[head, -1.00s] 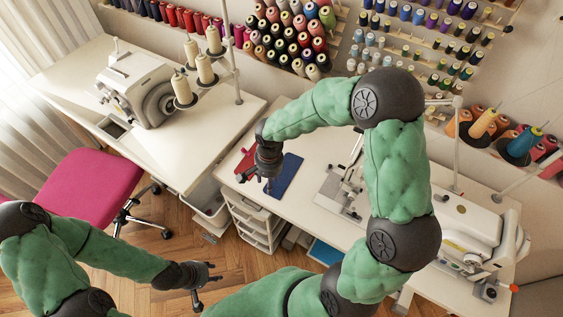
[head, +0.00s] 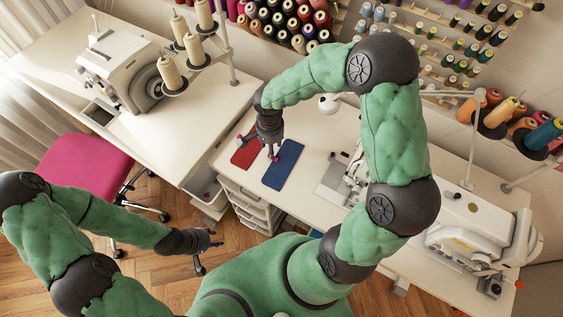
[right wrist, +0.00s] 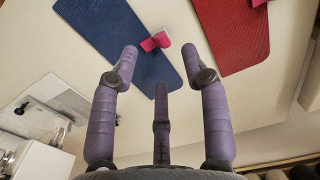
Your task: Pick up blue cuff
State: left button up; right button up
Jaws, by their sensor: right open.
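The blue cuff (head: 285,168) lies flat on the white table under my right gripper; it also shows in the right wrist view (right wrist: 108,38). The red cuff (head: 246,158) lies to its left in the head view. My right gripper (head: 271,152) is open and empty, pointing down above the blue cuff's edge; its spread fingers show in the right wrist view (right wrist: 150,75). A small pink piece (right wrist: 157,41) rests at the blue cuff's edge. My left gripper (head: 208,252) is open and empty, in front of the tables over the floor.
A sewing machine (head: 468,232) stands at the table's right end. Another machine (head: 122,70) and thread cones (head: 171,72) are on the left table. Drawers (head: 252,208) stand below the table. A pink chair (head: 84,163) is at left. Thread racks line the wall.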

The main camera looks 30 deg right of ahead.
aim_at(280, 160)
notch_tip(280, 160, down, 5)
jog(key=shift+w+a+r+b, duration=0.1)
jog(key=shift+a+b, duration=0.05)
jog(key=shift+b, duration=0.65)
jog(key=c, duration=0.9)
jog(key=shift+r, duration=0.1)
